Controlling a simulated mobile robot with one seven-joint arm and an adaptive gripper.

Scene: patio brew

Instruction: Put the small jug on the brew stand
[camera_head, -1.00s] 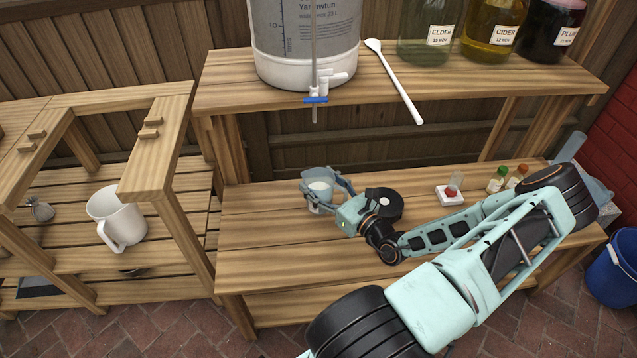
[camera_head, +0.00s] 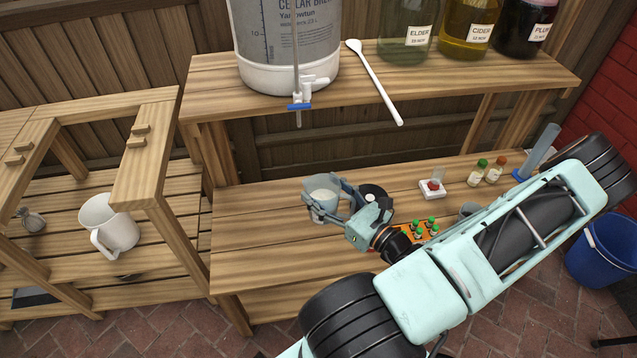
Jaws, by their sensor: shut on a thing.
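A small grey-blue jug (camera_head: 321,191) with a pale inside is in the head view, over the left part of the lower wooden shelf. My gripper (camera_head: 327,197) is shut on it, with its fingers around the jug's side. The jug looks upright; I cannot tell whether its base touches the shelf. The wooden brew stand (camera_head: 235,103) has an upper shelf that bears a large white-and-grey brew vessel (camera_head: 288,78). The vessel's blue-handled tap (camera_head: 300,106) hangs over the shelf's front edge, above and behind the jug.
A larger white jug (camera_head: 110,226) stands on the slatted rack at left. A black disc (camera_head: 371,192), an orange rack (camera_head: 409,230) with green caps and small bottles (camera_head: 478,172) lie right of the jug. A white spoon (camera_head: 377,85) overhangs the upper shelf. The lower shelf's left end is clear.

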